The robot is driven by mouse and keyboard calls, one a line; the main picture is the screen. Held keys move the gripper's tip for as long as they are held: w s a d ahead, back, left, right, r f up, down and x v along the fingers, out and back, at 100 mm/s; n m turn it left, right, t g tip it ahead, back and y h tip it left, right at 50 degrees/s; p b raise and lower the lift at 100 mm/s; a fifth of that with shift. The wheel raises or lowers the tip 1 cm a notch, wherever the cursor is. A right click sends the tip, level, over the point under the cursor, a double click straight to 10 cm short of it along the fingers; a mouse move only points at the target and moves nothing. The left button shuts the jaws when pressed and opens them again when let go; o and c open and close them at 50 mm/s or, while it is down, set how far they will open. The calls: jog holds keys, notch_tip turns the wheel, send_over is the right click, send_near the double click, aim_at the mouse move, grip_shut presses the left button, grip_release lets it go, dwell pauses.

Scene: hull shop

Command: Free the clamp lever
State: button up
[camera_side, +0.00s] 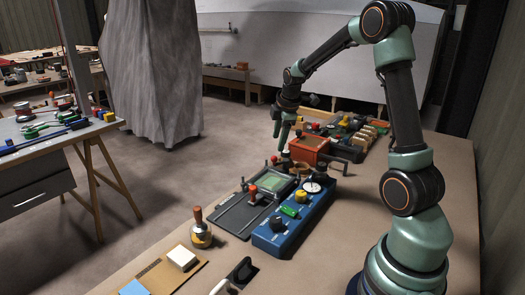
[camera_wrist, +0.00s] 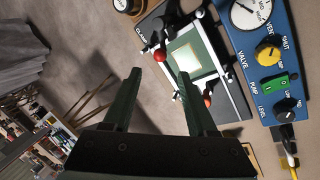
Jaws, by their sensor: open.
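A dark fixture plate (camera_side: 236,218) with a green framed panel (camera_side: 270,182) lies on the bench. A lever with a red knob (camera_side: 253,189) stands on the plate in the side view. In the wrist view, a red knob (camera_wrist: 160,55) shows at the panel's upper left, and an orange-red handle (camera_wrist: 207,98) shows at its lower right, partly hidden by a finger. I cannot tell which is the clamp lever. My gripper (camera_side: 280,135) hangs above the bench, beyond the plate.
A blue control box (camera_side: 268,240) with a gauge and knobs stands right beside the plate. An orange-red box (camera_side: 308,146) stands behind it. A brass object with a wooden handle (camera_side: 200,229) stands in front to the left. Bare bench lies between it and the plate.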

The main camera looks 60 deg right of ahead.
jog(key=shift+v, duration=2.15)
jog(key=c, duration=0.7)
jog(key=shift+s+m, duration=0.1)
jog(key=shift+m, duration=0.5)
grip_shut()
notch_tip(320, 180, down, 10)
jog(key=w+d+m+g, duration=0.1)
jog(key=m, duration=1.2)
jog(key=shift+w+d+y, duration=0.3)
jog(key=shift+w, duration=0.1)
